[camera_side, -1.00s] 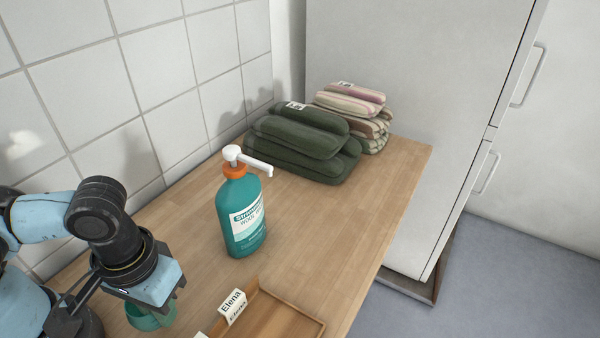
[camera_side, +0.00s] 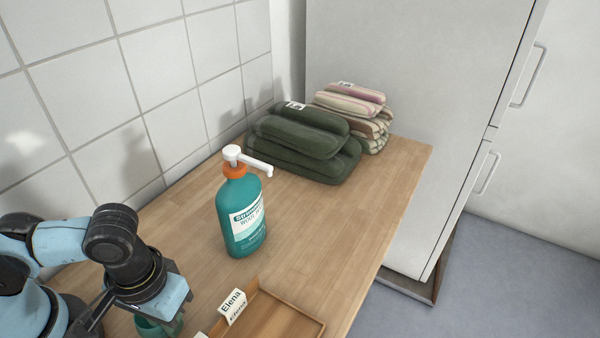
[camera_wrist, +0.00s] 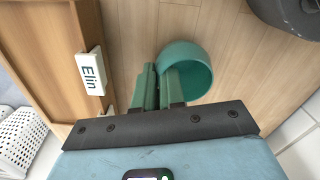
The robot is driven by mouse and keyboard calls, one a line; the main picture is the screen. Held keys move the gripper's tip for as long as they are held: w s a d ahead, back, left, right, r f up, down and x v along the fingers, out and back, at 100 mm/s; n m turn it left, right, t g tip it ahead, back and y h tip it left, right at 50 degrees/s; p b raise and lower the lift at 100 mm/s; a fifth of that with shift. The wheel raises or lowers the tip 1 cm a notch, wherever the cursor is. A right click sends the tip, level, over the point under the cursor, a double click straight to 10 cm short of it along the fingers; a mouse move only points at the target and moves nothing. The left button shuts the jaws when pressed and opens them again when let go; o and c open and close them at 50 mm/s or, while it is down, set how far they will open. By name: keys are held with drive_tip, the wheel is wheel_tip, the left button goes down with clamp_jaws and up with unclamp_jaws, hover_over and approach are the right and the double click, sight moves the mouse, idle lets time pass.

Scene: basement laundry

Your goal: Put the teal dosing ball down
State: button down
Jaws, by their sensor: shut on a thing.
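The teal dosing ball (camera_side: 148,328) is a small round open cup at the bottom left of the side view, partly cut off by the frame edge. It also shows in the wrist view (camera_wrist: 196,62), beside my fingers. My gripper (camera_wrist: 160,78) is shut on the ball at its wall. In the side view my gripper (camera_side: 166,321) points down over the wooden worktop, just left of the tray. I cannot tell whether the ball touches the worktop.
A teal pump bottle (camera_side: 240,215) stands behind. Green folded towels (camera_side: 300,145) and striped ones (camera_side: 355,105) are at the back. A white basket (camera_wrist: 18,138) shows in the wrist view.

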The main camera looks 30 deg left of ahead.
drive_tip(key=c, duration=1.2)
unclamp_jaws()
drive_tip(key=shift+r, duration=0.1)
drive_tip(key=shift+r, duration=2.75)
drive_tip(key=w+a+r+t, duration=0.1)
drive_tip(key=w, duration=0.2)
drive_tip(key=w+a+r+m+t, duration=0.1)
drive_tip(key=w+a, duration=0.1)
drive_tip(key=w, duration=0.1)
drive_tip(key=w+a+r+t+h, duration=0.1)
drive_tip(key=w+a, duration=0.1)
drive_tip(key=w, duration=0.2)
drive_tip(key=shift+a+t, duration=0.1)
drive_tip(key=shift+t, duration=0.3)
drive_tip(key=shift+o, duration=0.4)
drive_tip(key=w+a+r+m+t+y, duration=0.1)
drive_tip(key=w+a+r+m+t, duration=0.1)
drive_tip(key=a, duration=0.6)
drive_tip(key=w+r+t, duration=0.1)
drive_tip(key=w+r, duration=0.1)
drive_tip(key=w, duration=0.1)
drive_tip(key=shift+w, duration=0.25)
